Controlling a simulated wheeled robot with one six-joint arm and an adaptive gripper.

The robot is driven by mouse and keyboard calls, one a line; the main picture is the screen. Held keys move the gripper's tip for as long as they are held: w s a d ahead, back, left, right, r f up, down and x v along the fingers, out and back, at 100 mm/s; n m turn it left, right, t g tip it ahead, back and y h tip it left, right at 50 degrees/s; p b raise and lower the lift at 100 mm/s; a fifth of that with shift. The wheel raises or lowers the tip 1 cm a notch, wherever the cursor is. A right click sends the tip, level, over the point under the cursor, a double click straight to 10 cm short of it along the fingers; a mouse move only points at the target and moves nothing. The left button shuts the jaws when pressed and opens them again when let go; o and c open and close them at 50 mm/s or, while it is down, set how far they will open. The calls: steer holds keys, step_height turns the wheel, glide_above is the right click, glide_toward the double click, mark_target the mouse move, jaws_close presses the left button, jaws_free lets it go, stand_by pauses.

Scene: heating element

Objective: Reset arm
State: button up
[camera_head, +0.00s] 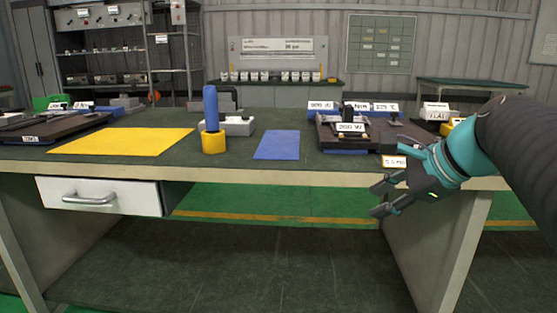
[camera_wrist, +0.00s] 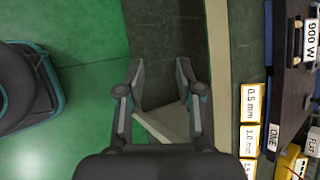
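My gripper (camera_head: 378,199) is in front of the workbench's front edge, at the right side of the head view. In the wrist view my gripper (camera_wrist: 160,72) has its two fingers apart with nothing between them. Floor and part of the bench show below and between the fingers. My arm comes in from the right of the head view. The workbench (camera_head: 230,172) has a dark green top, and its front edge lies to the right of the gripper in the wrist view.
On the bench are a yellow mat (camera_head: 125,141), a blue mat (camera_head: 277,145), a blue-handled tool (camera_head: 211,110) in a yellow base, and a dark tray (camera_head: 335,146) with wattage labels. A white drawer (camera_head: 105,197) is under the left side. Thickness labels (camera_wrist: 251,103) sit near the edge.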

steer(key=s+a+f+n+h+p, duration=0.1)
steer(key=s+f+n+h, duration=0.1)
steer(key=s+f+n, duration=0.5)
steer(key=s+a+f+n+g+h, duration=0.1)
steer(key=s+f+n+h, duration=0.2)
steer(key=s+f+n, duration=0.5)
step_height(320, 180, down, 2)
steer(key=n, duration=0.3)
steer(key=shift+s+a+n+p, duration=0.15)
steer(key=shift+a+n+p, duration=0.15)
steer(key=shift+p, duration=0.1)
